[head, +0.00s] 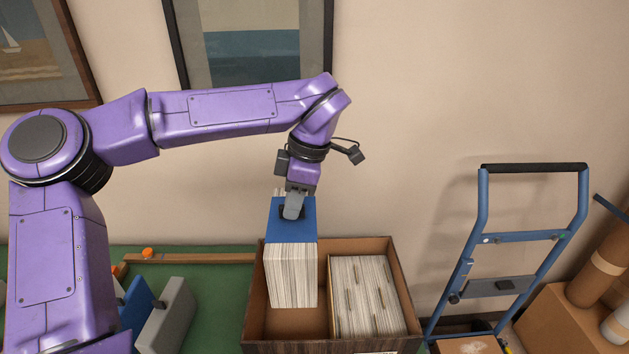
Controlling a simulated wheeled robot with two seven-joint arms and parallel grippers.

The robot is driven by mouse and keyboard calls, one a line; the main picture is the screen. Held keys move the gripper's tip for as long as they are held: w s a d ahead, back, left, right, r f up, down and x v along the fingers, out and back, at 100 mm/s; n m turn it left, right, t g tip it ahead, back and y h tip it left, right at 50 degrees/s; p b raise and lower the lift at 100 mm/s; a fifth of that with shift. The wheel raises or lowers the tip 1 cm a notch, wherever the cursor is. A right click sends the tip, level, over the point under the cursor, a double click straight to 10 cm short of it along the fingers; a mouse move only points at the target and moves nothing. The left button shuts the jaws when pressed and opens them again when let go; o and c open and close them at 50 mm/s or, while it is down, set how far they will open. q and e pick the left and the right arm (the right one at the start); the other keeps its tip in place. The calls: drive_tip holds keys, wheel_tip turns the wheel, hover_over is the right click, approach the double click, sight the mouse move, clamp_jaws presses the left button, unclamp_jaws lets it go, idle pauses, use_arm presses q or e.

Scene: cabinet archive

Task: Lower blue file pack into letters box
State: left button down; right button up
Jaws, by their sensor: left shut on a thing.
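My left gripper (293,207) is shut on the blue file pack (290,272), near its top edge. The pack is a thick block of white papers with a blue band across the top, and it hangs upright. The letters box (398,283) is an open brown box on the green surface. The pack hangs over the left, empty part of the box, and its lower end appears within the box opening. I cannot tell whether it touches the bottom. My right gripper is not in view.
Another block of papers (366,296) fills the right part of the box. A grey file (167,318) and a blue file (137,306) stand to the left on the green surface (205,283). A blue hand truck (525,237) and cardboard packages (565,318) stand at the right.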

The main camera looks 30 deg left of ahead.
use_arm(q)
drive_tip(key=shift+w, duration=0.55)
drive_tip(key=shift+s+r, duration=0.1)
drive_tip(key=shift+s, duration=0.1)
drive_tip(key=shift+r+p, duration=0.15)
drive_tip(key=shift+p, duration=0.2)
drive_tip(key=shift+d+f, duration=0.1)
drive_tip(key=shift+f, duration=0.25)
drive_tip(key=shift+w+f+b, duration=0.1)
drive_tip(key=shift+f+b, duration=1.1)
drive_tip(key=shift+f, duration=0.85)
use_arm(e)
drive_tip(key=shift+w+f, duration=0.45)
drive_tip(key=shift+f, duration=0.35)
